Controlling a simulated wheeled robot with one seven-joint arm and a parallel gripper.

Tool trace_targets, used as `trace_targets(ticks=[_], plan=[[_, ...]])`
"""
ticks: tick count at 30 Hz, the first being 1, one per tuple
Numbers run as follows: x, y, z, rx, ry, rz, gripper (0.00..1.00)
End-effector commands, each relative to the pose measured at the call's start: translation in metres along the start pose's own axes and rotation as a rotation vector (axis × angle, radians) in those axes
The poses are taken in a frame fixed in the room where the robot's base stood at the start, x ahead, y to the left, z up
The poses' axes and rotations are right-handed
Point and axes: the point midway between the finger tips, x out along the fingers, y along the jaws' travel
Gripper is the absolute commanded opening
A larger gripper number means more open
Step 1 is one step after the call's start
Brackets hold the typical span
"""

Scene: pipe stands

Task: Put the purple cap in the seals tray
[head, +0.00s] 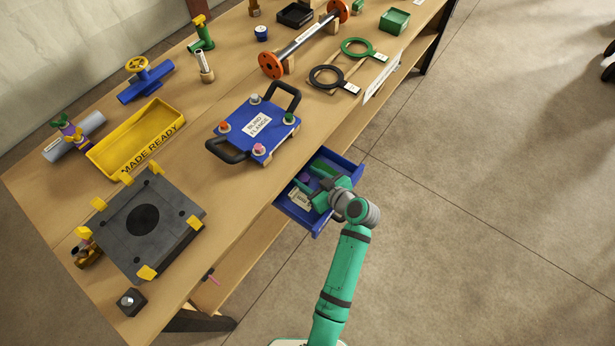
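A small purple object (304,177), which looks like the purple cap, shows beside my gripper at the left inside of a blue open drawer or tray (345,160) at the table's front edge. My gripper (307,187) reaches down into this blue tray from the right. Its green fingers and wrist cover part of the inside. I cannot tell whether the fingers touch the cap or are open or shut. A white label (298,198) lies in the tray, too small to read. I cannot tell which container is the seals tray.
A yellow "MADE READY" tray (136,143), a blue "BLIND FLANGE" plate (232,139) and a dark plate with yellow corners (175,222) stand on the table. Further back are a black tray (295,15) and a green tray (395,20).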

Motion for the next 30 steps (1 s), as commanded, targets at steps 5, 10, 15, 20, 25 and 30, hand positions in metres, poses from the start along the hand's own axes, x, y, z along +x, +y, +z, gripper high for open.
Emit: trace_targets(ticks=[5, 10, 15, 20, 25, 30], plan=[[0.0, 0.0, -0.001, 0.0, 0.0, 0.0, 0.46], [-0.006, 0.001, -0.012, -0.002, 0.002, 0.002, 0.46], [-0.037, 0.001, -0.011, 0.0, 0.0, 0.004, 0.46], [-0.071, 0.001, -0.011, 0.0, 0.0, 0.004, 0.46], [-0.101, 0.001, -0.011, 0.0, 0.0, 0.003, 0.46], [-0.12, 0.0, -0.01, 0.001, 0.0, 0.001, 0.46]])
